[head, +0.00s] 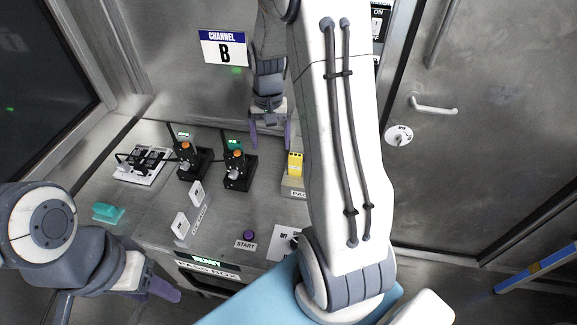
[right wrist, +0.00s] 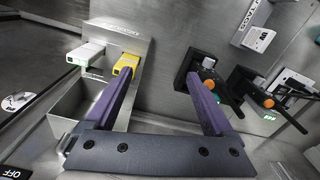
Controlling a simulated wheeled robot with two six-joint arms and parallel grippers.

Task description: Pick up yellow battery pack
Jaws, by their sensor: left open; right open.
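The yellow battery pack (head: 295,164) stands in a metal holder on the bench, just left of my right arm in the head view. In the right wrist view the yellow battery pack (right wrist: 126,63) sits upright in the holder, beside the tip of the left-hand finger. My right gripper (head: 269,143) is open and empty above the bench, to the left of the pack. Its purple fingers also show in the right wrist view (right wrist: 161,80), with nothing between them. My left gripper (head: 163,288) is open at the lower left, far from the pack.
A white pack (right wrist: 86,52) stands beside the yellow one. Two black devices with orange knobs (head: 236,166) stand left of the holder. A white switch panel (head: 143,165), a teal block (head: 108,212) and a purple START button (head: 249,235) are on the bench. A door is at the right.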

